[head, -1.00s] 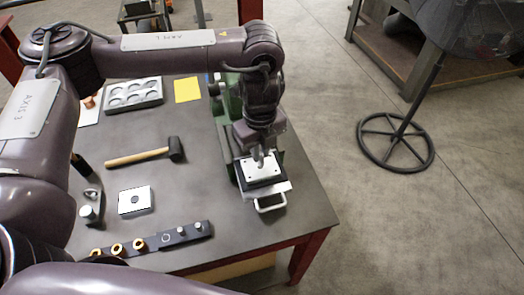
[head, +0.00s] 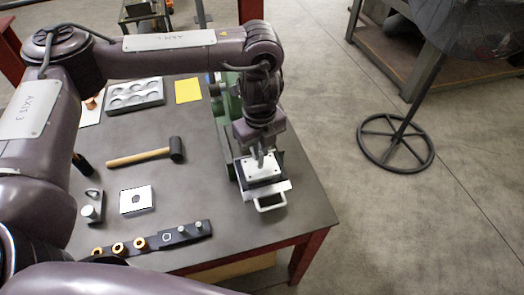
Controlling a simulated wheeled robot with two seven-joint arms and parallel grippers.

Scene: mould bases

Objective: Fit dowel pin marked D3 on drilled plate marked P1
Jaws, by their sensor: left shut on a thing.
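My left gripper (head: 258,156) points down over a pale drilled plate (head: 271,171). The plate lies flat in a dark fixture with a light handle at the table's right front. The gripper is shut on a small grey pin, mostly hidden by the fingers. The fingertips are close above the plate or at its surface; I cannot tell whether the pin is in a hole. Small dark holes show near the plate's corners. The markings D3 and P1 are too small to read. My right gripper is not in view.
A dark rack (head: 175,238) with small pins and brass rings lies at the table's front. A white block with a dark hole (head: 127,204), a hammer (head: 138,157), a tray with round recesses (head: 136,94) and a yellow note (head: 188,90) lie left of the fixture.

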